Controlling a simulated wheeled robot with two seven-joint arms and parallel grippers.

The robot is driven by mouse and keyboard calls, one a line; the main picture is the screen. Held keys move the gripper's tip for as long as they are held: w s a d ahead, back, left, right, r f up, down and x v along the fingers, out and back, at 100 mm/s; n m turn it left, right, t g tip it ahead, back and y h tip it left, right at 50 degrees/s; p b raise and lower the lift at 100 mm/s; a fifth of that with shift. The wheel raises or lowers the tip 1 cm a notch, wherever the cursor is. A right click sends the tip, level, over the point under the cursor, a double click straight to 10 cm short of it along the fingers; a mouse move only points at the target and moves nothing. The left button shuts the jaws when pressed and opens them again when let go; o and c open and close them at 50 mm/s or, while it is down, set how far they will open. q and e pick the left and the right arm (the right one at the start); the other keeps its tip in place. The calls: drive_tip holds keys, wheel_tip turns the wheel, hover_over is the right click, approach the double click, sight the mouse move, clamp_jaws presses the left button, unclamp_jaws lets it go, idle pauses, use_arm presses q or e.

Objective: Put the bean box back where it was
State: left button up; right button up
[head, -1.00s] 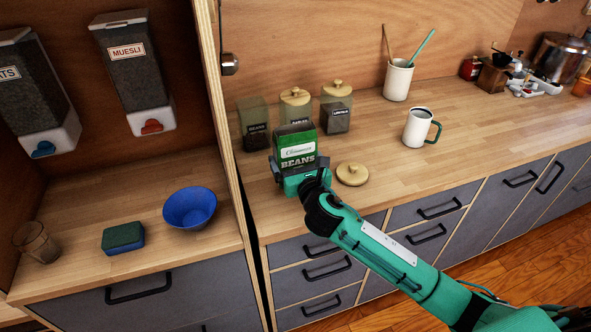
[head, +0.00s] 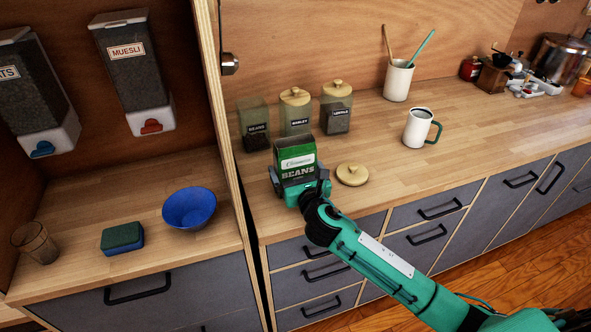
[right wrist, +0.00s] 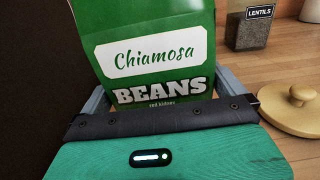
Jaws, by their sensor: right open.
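The bean box (head: 297,163), green with a white label and "BEANS" on it, is upright near the front left of the wooden counter. My right gripper (head: 299,183) is open at the box's lower part, with a finger on each side. In the right wrist view the box (right wrist: 150,55) fills the space between the fingers of my gripper (right wrist: 165,98). The box's bottom is hidden behind the gripper, so its contact with the counter cannot be seen. My left gripper is not in view.
Behind the box stand an open beans jar (head: 254,128) and lidded barley (head: 296,115) and lentils (head: 336,110) jars. A loose lid (head: 352,174) lies just right. A white mug (head: 419,128) is farther right. A wooden partition (head: 232,140) stands at left.

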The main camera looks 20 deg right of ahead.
drive_tip(key=s+b, duration=0.1)
drive_tip(key=s, duration=1)
drive_tip(key=shift+d+f, duration=0.1)
drive_tip(key=shift+d, duration=0.05)
drive_tip(key=shift+s, duration=0.45)
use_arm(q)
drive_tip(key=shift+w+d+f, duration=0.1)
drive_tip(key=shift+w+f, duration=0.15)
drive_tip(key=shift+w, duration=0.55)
